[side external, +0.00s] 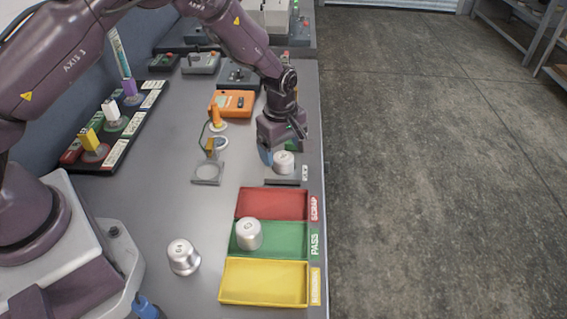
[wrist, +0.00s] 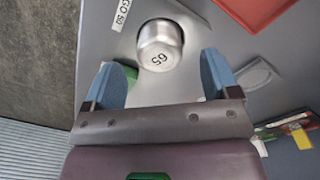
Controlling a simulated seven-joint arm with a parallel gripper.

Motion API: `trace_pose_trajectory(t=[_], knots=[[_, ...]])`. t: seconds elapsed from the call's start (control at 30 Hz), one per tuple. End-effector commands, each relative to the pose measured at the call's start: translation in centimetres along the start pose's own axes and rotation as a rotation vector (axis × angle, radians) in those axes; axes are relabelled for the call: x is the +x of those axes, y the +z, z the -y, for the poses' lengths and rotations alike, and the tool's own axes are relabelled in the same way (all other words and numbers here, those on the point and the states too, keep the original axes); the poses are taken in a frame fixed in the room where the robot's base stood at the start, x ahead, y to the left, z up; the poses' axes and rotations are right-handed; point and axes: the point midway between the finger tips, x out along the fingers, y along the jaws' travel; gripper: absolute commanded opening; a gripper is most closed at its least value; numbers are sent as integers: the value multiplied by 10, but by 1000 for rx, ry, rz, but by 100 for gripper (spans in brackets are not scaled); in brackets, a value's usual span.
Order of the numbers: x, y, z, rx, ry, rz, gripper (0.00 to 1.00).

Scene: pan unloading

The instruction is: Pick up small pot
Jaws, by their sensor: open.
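A small silver metal pot (side external: 284,160) stands upright at the far end of the row of trays. In the wrist view this pot (wrist: 160,43) shows a top marked with what looks like 65, just beyond the fingertips. My gripper (side external: 276,156) is low, right beside and slightly behind the pot. Its two blue fingers (wrist: 164,68) are spread apart with nothing between them. A second silver pot (side external: 249,233) sits in the green tray (side external: 290,243). A third silver pot (side external: 183,256) stands on the bench left of the trays.
A red tray (side external: 272,203) and a yellow tray (side external: 262,284) flank the green one. An orange box (side external: 232,103) and an orange-handled tool (side external: 216,115) stand behind and left of the gripper. A black rack (side external: 115,125) lines the left wall. The bench's right edge is close.

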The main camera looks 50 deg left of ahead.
Motion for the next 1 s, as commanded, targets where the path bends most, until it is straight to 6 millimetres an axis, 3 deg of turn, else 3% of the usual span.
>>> trace_pose_trajectory(t=[0.2, 0.47, 0.7, 0.77, 1.0], knots=[[27, -1, 0, 0, -1, 0, 81], [30, 0, 0, 1, 1, 0, 81], [29, 0, 0, 1, 0, 0, 26], [29, 0, 0, 1, 0, 0, 22], [28, 0, 0, 1, 1, 0, 22]])
